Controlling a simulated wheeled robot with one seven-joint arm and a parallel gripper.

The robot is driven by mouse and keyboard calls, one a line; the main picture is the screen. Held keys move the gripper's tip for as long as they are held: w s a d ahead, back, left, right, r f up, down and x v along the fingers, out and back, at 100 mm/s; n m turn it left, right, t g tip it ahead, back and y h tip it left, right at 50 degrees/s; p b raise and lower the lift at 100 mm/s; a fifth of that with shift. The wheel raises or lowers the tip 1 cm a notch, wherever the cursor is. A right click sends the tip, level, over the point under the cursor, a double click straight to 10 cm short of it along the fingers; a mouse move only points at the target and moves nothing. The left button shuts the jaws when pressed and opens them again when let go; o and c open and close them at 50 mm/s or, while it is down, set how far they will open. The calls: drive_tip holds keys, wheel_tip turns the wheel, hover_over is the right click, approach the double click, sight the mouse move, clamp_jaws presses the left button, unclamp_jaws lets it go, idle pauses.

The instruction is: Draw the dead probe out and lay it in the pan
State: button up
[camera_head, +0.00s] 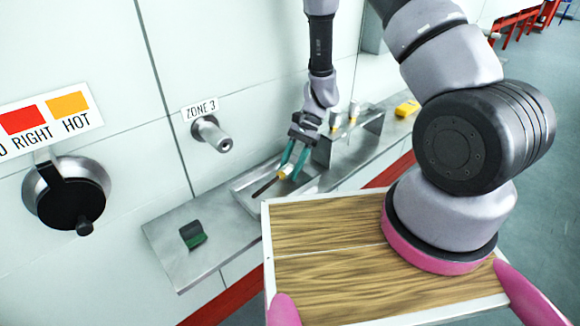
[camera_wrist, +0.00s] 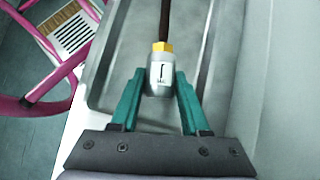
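The probe, a dark brown rod (camera_wrist: 165,22) with a yellow collar and a pale grey marked head (camera_wrist: 160,77), is at the shallow metal pan (camera_head: 244,193) on the wall shelf. In the head view the probe (camera_head: 265,186) slants over the pan floor; I cannot tell whether it touches. My gripper (camera_head: 287,171) has teal fingers at both sides of the probe's head, and they look closed on it. The wrist view shows the fingertips (camera_wrist: 160,78) flanking the head. The grey wall socket (camera_head: 211,134) under the ZONE 3 sign shows an open end.
A metal rack (camera_head: 349,143) right of the pan holds pale, yellow-collared heads (camera_head: 353,109). A yellow object (camera_head: 407,108) lies farther along the shelf (camera_head: 190,268). A dark green-and-black piece (camera_head: 193,235) lies at its left. A black-handled knob (camera_head: 70,195) is on the wall.

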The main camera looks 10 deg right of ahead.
drive_tip(key=o, duration=0.3)
wheel_tip(320, 180, up, 10)
idle(0.5)
drive_tip(key=shift+r, duration=0.15)
drive_tip(key=s+d+r+n+t, duration=0.1)
drive_tip(key=d+r+t, duration=0.25)
drive_tip(key=r, duration=0.55)
drive_tip(key=s+d+r+n+t+h, duration=0.15)
drive_tip(key=d+r, duration=0.25)
drive_tip(key=r, duration=0.5)
drive_tip(key=d+r+n+t, duration=0.2)
drive_tip(key=d+r+t, duration=0.1)
drive_tip(key=r, duration=0.6)
drive_tip(key=s+d+r+t, duration=0.1)
drive_tip(key=s+d+r, duration=0.1)
drive_tip(key=s+d+r+t+h, duration=0.1)
drive_tip(key=s+r+t, duration=0.1)
drive_tip(key=r, duration=0.1)
drive_tip(key=s+d+r+t+h, duration=0.1)
drive_tip(key=s+d+r, duration=0.1)
drive_tip(key=shift+s+d+r+n+t, duration=0.25)
drive_tip(key=shift+s+d+r+t, duration=0.05)
drive_tip(key=shift+s+d+r, duration=0.1)
